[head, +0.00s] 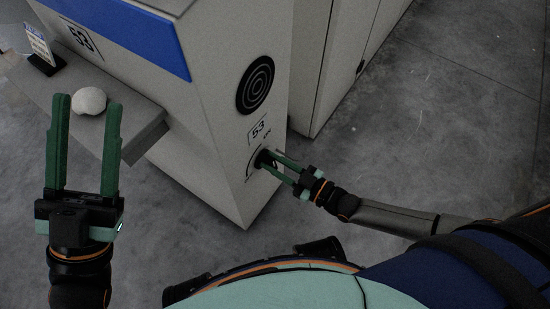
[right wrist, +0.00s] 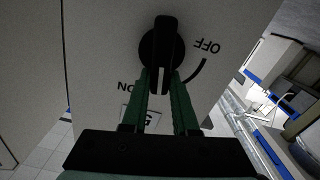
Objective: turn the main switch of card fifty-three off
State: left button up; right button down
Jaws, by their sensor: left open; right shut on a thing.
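The main switch is a black rotary knob (right wrist: 161,50) on the panel of the machine marked 53 (head: 220,110). In the right wrist view, its bar stands upright in the picture, with a white line on its lower part. The word ON is at its lower left and OFF at its right, both upside down, with a black arc below OFF. My right gripper (right wrist: 161,78) is shut on the knob's bar, one green finger on each side; it also shows in the head view (head: 270,160). My left gripper (head: 88,102) is open and empty, over the ledge at left.
A grey ledge (head: 145,125) juts from the machine, bearing a pale round lump (head: 89,100) and a small sign on a black stand (head: 40,48). A black ringed disc (head: 255,85) sits above the switch. Another cabinet stands behind. The floor at right is clear.

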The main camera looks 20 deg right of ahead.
aim_at(258, 167)
pick_arm(q)
jog(key=shift+a+r+p, duration=0.1)
jog(key=shift+r+p, duration=0.3)
jog(key=shift+r, duration=0.35)
pick_arm(e)
jog(key=f+n, duration=0.1)
jog(key=n, duration=0.4)
jog(key=s+a+n, duration=0.1)
jog(key=n, duration=0.4)
jog(key=f+n, duration=0.1)
jog(key=n, duration=0.4)
jog(key=shift+s+a+f, duration=0.15)
jog(key=shift+a+f, duration=0.1)
jog(key=shift+f, duration=0.05)
jog(key=shift+n, duration=0.4)
jog(key=c, duration=0.7)
grip_release()
pick_arm(q)
jog(key=r+p, duration=0.2)
jog(key=r, duration=0.1)
jog(key=shift+s+a+p, duration=0.1)
jog(key=shift+a+p, duration=0.1)
jog(key=shift+p, duration=0.1)
pick_arm(e)
jog(key=v, duration=1.2)
jog(key=shift+s+d, duration=0.2)
